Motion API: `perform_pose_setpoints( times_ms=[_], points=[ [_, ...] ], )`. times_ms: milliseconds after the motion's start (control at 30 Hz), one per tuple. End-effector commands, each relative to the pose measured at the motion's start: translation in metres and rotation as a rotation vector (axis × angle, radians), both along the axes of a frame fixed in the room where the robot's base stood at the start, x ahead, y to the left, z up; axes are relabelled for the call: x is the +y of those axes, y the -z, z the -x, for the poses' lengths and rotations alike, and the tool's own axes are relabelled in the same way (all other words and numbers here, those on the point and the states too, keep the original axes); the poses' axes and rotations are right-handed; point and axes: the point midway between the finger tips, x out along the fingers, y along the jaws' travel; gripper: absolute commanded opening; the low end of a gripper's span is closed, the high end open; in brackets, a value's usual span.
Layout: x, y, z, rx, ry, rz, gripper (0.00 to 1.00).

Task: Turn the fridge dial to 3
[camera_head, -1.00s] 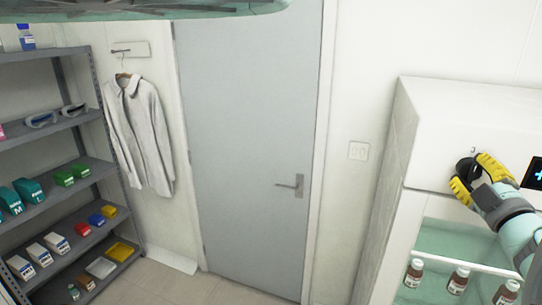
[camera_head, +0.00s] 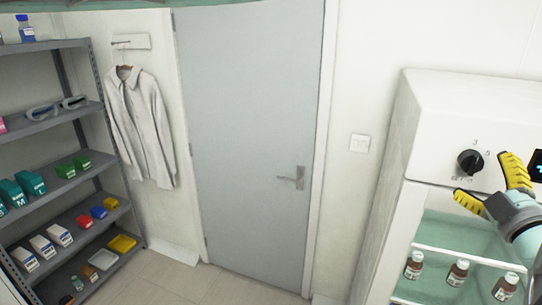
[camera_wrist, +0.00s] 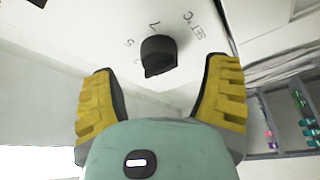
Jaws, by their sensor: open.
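The black fridge dial (camera_head: 470,162) sits on the white panel above the fridge's glass front, at the right of the head view. Small digits are printed around it; a 3 shows above it and a 5 to its upper right. I cannot tell for sure which digit its pointer meets. My gripper (camera_head: 482,178), with yellow fingers, is open and empty just right of and below the dial, apart from it. In the wrist view the dial (camera_wrist: 158,55) shows whole beyond the spread fingers, near a 5, a 7 and "SET °C".
A dark display (camera_head: 537,166) is on the panel right of the dial. Several brown bottles (camera_head: 458,272) stand behind the fridge's glass front. A grey door (camera_head: 245,130), a hanging white coat (camera_head: 140,125) and a stocked shelf rack (camera_head: 60,188) are to the left.

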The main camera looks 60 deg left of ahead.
Motion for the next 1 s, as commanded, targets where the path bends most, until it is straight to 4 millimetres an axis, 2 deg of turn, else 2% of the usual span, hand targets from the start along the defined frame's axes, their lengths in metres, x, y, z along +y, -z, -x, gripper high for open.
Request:
perform_pose_setpoints(
  times_ms=[33,200,500,700,1000],
  points=[
    [-0.01,0.003,0.004,0.002,0.008,0.002,0.76],
    [-0.032,0.007,0.019,0.001,0.011,0.001,0.76],
    [-0.061,0.014,0.041,0.001,0.008,0.002,0.76],
    [-0.069,0.015,0.048,0.0,0.006,0.0,0.76],
    [-0.069,0.016,0.049,-0.001,0.005,-0.001,0.76]
  ],
)
